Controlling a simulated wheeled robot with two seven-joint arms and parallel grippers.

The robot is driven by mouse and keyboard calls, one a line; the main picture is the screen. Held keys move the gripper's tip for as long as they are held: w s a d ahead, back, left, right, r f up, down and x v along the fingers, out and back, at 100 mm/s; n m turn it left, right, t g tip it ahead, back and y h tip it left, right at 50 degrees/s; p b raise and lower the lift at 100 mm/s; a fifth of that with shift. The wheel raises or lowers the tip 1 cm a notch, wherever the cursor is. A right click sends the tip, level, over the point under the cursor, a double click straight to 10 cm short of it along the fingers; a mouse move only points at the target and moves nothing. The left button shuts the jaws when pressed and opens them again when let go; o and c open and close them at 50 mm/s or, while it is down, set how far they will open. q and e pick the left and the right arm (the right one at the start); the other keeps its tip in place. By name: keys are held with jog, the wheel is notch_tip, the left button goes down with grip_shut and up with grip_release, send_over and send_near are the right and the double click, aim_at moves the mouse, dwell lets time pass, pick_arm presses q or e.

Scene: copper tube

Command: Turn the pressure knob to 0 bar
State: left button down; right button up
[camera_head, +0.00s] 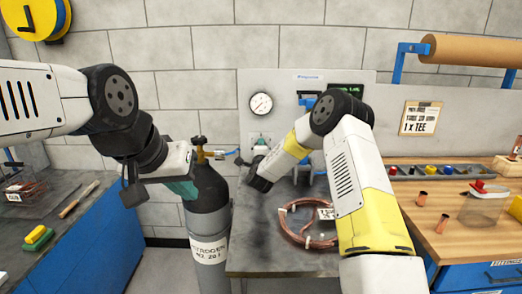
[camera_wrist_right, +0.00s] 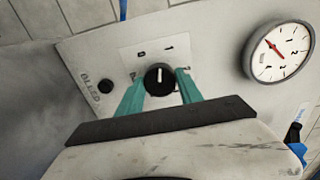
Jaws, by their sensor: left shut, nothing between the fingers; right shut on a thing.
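The pressure knob (camera_wrist_right: 159,78) is black with a white pointer line, on a pale plate with small marks. In the right wrist view the line points almost straight up, between the two upper marks; their text is too small to read surely. My right gripper (camera_wrist_right: 160,92) is shut on the knob, one teal finger on each side. The round white gauge (camera_wrist_right: 281,50) has a red needle; it also shows in the head view (camera_head: 261,105). My left gripper (camera_head: 184,188) is shut and empty in front of the gas cylinder.
A dark nitrogen cylinder (camera_head: 208,215) with a brass valve stands left of the metal bench (camera_head: 262,258). A copper coil (camera_head: 300,225) lies on the bench. A black button (camera_wrist_right: 106,87) sits left of the knob. A wooden table (camera_head: 425,215) with small parts is at right.

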jog(key=n, duration=0.8)
jog(key=shift+f, duration=0.1)
jog(key=shift+n+h, duration=0.3)
jog(key=shift+n, duration=0.1)
jog(key=o, duration=1.4)
jog(key=s, duration=0.7)
jog(key=shift+s+a, duration=0.15)
jog(key=shift+s, duration=0.25)
